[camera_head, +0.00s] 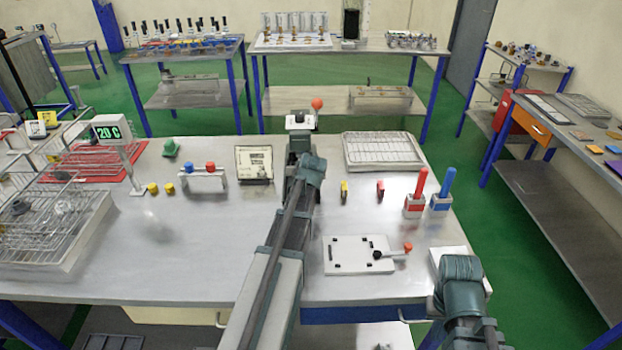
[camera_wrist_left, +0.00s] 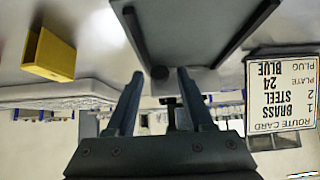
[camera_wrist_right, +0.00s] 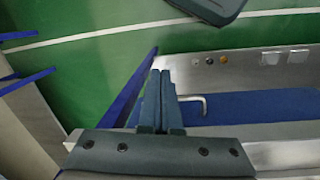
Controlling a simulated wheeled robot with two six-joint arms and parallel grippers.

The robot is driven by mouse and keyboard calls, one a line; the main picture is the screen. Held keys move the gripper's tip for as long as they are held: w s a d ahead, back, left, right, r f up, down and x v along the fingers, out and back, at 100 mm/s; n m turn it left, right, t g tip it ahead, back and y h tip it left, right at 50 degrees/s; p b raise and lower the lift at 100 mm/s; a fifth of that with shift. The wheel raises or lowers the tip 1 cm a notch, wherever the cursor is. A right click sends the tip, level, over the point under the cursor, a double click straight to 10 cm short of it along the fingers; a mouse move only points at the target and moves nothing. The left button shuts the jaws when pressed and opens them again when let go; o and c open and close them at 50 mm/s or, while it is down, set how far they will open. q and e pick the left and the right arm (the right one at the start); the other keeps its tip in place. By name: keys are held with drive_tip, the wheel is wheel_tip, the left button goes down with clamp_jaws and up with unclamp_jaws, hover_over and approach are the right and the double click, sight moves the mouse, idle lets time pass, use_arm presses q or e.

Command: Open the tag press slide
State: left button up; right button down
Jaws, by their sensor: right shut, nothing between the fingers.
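A small press (camera_head: 300,122) with a white body, dark parts and a red ball on top stands at the back middle of the bench; I take it for the tag press. My left arm reaches up to it and hides its lower front. In the left wrist view a dark grey housing with a small round dark knob (camera_wrist_left: 160,72) is straight ahead. My left gripper (camera_wrist_left: 160,82) is open, with its fingers to either side of the knob; contact cannot be told. My right gripper (camera_wrist_right: 160,78) is shut and empty, by the bench's front right edge, away from the press.
A drawer handle (camera_wrist_right: 204,104) is near my right gripper.

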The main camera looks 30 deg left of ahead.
use_arm(q)
clamp_jaws()
idle(1.2)
